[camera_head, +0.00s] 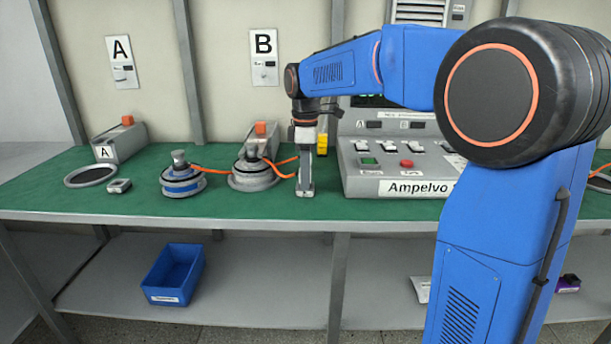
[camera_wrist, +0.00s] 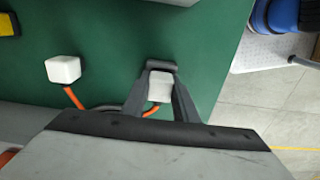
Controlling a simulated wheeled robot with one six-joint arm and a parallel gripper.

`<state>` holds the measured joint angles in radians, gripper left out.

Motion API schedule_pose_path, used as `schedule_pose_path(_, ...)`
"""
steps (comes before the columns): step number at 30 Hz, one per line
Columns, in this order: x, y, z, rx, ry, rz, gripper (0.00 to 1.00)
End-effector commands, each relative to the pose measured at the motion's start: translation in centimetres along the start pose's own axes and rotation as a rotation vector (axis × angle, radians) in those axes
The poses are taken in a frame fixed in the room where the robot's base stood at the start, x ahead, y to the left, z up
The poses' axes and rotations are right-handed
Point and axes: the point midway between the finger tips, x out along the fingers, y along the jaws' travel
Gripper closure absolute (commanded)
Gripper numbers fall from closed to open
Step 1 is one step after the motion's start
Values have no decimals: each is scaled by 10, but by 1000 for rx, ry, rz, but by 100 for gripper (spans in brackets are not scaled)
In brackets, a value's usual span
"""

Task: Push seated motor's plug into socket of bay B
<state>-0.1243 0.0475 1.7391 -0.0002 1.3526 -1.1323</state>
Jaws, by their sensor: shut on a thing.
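The seated motor (camera_head: 253,172) is a grey, round hub at bay B, below the B sign (camera_head: 264,43). Orange cable runs from its side to the right. My gripper (camera_head: 305,190) points down just right of this motor, its tips low over the mat. In the wrist view my gripper (camera_wrist: 160,72) is shut on a white plug (camera_wrist: 160,90) with an orange cable. A second white block (camera_wrist: 62,69) with an orange cable lies apart, toward the bench's back. I cannot make out bay B's socket.
A blue motor (camera_head: 183,182) stands left of bay B, with its own orange cable. Bay A's empty ring (camera_head: 91,177) and small socket block (camera_head: 119,186) are farther left. A control console (camera_head: 400,165) stands close right of my gripper. The green mat (camera_head: 225,205) is clear in front.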

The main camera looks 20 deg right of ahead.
Motion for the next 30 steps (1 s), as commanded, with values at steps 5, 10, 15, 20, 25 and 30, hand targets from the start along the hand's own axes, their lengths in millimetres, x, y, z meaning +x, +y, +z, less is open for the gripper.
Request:
schedule_pose_path(5,2,0,0,0,-1,-3,100)
schedule_pose_path(10,2,0,0,0,-2,-4,100)
schedule_pose_path(15,3,-1,0,0,-2,-5,52)
schedule_pose_path(20,2,-1,0,0,-2,-4,52)
schedule_pose_path(25,-1,0,0,0,-1,-3,52)
schedule_pose_path(30,-18,0,0,0,0,0,52)
